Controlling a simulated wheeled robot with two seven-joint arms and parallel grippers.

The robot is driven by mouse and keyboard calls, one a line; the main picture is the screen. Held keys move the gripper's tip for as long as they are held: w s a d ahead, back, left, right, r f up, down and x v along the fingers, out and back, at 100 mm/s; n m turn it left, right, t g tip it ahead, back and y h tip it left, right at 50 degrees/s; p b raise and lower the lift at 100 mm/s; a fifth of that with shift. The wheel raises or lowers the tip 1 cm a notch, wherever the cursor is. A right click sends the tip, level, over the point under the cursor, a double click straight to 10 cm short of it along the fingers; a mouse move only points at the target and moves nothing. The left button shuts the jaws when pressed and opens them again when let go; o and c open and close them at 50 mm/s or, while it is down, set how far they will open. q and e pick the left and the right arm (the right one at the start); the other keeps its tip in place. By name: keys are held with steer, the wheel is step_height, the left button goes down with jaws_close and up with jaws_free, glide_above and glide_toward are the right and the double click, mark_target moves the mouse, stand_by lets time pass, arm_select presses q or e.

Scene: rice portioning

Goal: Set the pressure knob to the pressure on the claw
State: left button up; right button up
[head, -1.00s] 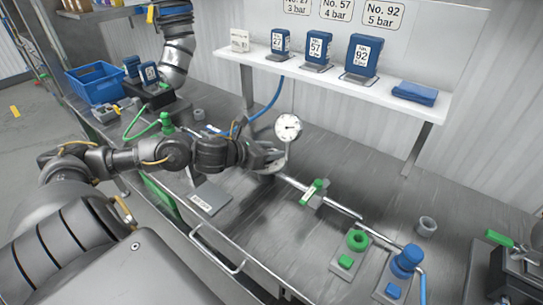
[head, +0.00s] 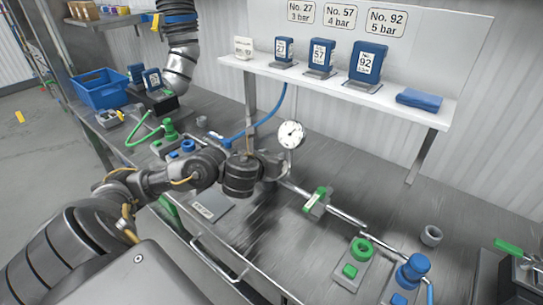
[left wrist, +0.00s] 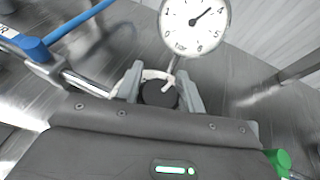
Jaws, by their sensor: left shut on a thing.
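The pressure knob (left wrist: 158,94) is a dark round cap below the gauge, between the pale fingers of my left gripper (left wrist: 160,88). My left gripper is shut on it. In the head view, my left gripper (head: 272,166) is at the pipe just below the gauge, and its wrist hides the knob. The round white pressure gauge (head: 291,134) also shows in the left wrist view (left wrist: 194,24), its needle pointing up and right, near the 4. A blue labelled unit (head: 152,78) stands on a black base at the back left; its label is too small to read. My right gripper is not in view.
Signs pair No. 27 (head: 300,11) with 3 bar, No. 57 (head: 341,19) with 4 bar and No. 92 (head: 387,22) with 5 bar. Blue numbered units stand on the shelf (head: 400,98) below. A green-handled valve (head: 317,200) sits on the pipe to the right.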

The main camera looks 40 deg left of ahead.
arm_select(q)
steer(key=shift+o, duration=0.2)
steer(key=shift+n+y, duration=0.7)
steer(key=shift+a+n+g+y, duration=0.15)
steer(key=shift+n+g+y, duration=0.45)
steer(key=shift+g+y, duration=0.1)
steer(key=shift+s+n+y+p, duration=0.1)
steer(key=shift+n+y+p, duration=0.2)
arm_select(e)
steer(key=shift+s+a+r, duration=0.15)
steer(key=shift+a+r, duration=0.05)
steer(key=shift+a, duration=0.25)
